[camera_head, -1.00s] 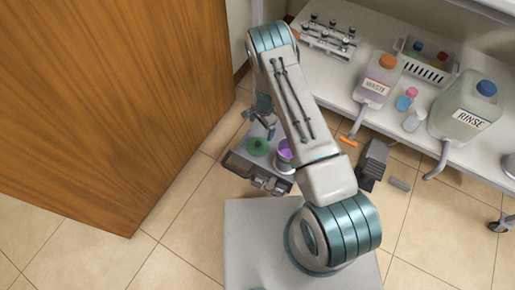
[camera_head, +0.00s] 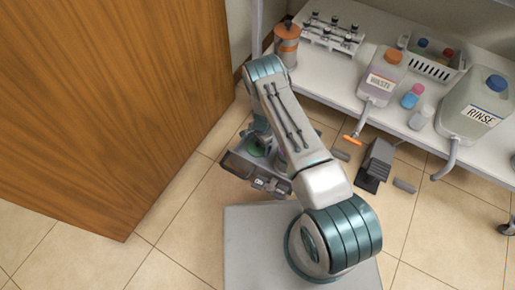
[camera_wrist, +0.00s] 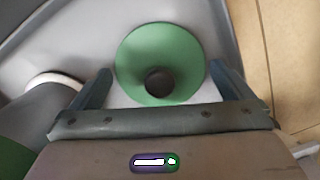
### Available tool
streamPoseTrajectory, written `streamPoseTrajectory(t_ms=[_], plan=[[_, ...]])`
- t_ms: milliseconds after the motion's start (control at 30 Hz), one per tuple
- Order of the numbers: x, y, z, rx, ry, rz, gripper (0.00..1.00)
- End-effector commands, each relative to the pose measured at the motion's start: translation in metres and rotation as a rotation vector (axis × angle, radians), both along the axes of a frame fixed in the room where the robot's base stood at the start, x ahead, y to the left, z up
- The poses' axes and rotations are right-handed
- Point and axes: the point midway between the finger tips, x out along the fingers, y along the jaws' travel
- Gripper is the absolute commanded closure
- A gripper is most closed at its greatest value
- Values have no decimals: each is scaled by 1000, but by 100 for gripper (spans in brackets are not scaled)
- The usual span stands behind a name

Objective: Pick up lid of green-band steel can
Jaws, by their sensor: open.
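A round green lid (camera_wrist: 150,50) with a dark knob shows in the wrist view, lying on a light grey surface. In the head view the green lid (camera_head: 256,150) is partly hidden by my arm, on the dark-edged tray at my front. My gripper (camera_wrist: 162,69) is open, with one finger on each side of the lid and the knob between them; contact is not visible. A rounded body with a pale rim (camera_wrist: 55,80) and green lower down is cut off at the left of the wrist view; I cannot tell whether it is the can.
A shelf at the right holds an orange-topped can (camera_head: 287,42), a vial rack (camera_head: 330,34), a waste jug (camera_head: 381,78), a white basket (camera_head: 432,66) and a rinse jug (camera_head: 474,108). A wooden door (camera_head: 110,110) stands at the left. Dark pedal-like objects lie on the floor.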

Motion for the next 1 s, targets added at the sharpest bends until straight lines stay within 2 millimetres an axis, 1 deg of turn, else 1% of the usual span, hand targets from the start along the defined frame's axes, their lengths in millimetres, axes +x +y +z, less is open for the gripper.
streamPoseTrajectory(t_ms=[33, 233, 333, 367, 633, 733, 867, 1000], plan=[[1, 1, -4, 0, -2, 1, 0], [0, 1, -2, 0, -2, 1, 0], [0, 1, -2, 0, -2, 1, 28], [0, 1, -2, 0, -2, 1, 31], [0, 0, -2, 0, -1, 1, 31], [1, 1, 2, 0, -2, 1, 31], [1, 1, 20, 0, -2, 0, 31], [2, 1, 51, 1, -3, 0, 31]])
